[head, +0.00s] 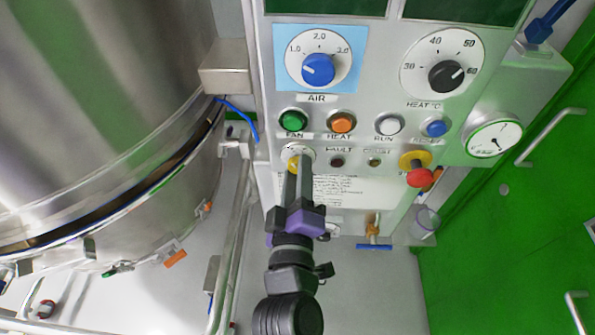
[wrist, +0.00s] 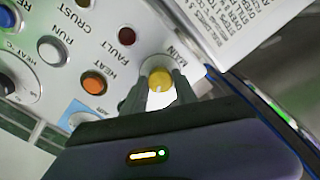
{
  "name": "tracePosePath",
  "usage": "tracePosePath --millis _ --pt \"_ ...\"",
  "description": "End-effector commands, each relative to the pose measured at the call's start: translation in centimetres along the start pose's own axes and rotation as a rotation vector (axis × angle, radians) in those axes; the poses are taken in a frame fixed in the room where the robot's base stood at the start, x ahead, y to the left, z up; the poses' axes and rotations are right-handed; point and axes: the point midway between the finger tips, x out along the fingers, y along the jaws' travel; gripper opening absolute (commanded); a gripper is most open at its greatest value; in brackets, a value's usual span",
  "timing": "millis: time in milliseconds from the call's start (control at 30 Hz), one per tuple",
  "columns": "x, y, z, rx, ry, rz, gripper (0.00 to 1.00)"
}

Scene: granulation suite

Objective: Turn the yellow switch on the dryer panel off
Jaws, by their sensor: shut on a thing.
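The yellow switch (head: 293,163) is a small round knob on the dryer panel (head: 390,180), below the green FAN button. In the wrist view the yellow switch (wrist: 160,79) sits between the two fingertips, beside the label MAIN, with a pale mark on its face. My gripper (head: 299,165) reaches up to it from below and is shut on it; the fingers hide part of the knob in the head view. My gripper also shows in the wrist view (wrist: 160,92), one finger on each side of the knob.
The green FAN button (head: 293,121), orange HEAT button (head: 341,123) and blue AIR dial (head: 318,69) are above the switch. A red emergency knob (head: 419,177) is to the right. A large steel vessel (head: 110,110) stands left, with a green door (head: 510,240) right.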

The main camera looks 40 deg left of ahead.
Motion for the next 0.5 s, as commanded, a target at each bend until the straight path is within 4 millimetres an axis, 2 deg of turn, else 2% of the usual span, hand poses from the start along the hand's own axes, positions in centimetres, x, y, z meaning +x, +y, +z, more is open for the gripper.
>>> tracePosePath --millis 333,367,467,500 --pt "-0.04 -0.11 -0.06 -0.005 0.001 -0.001 0.0" --pt "-0.04 -0.11 -0.06 -0.005 0.001 -0.001 0.36" --pt "-0.04 -0.1 -0.05 -0.004 0.001 -0.001 0.56" --pt "-0.03 -0.1 -0.04 -0.004 0.001 -0.001 0.56"
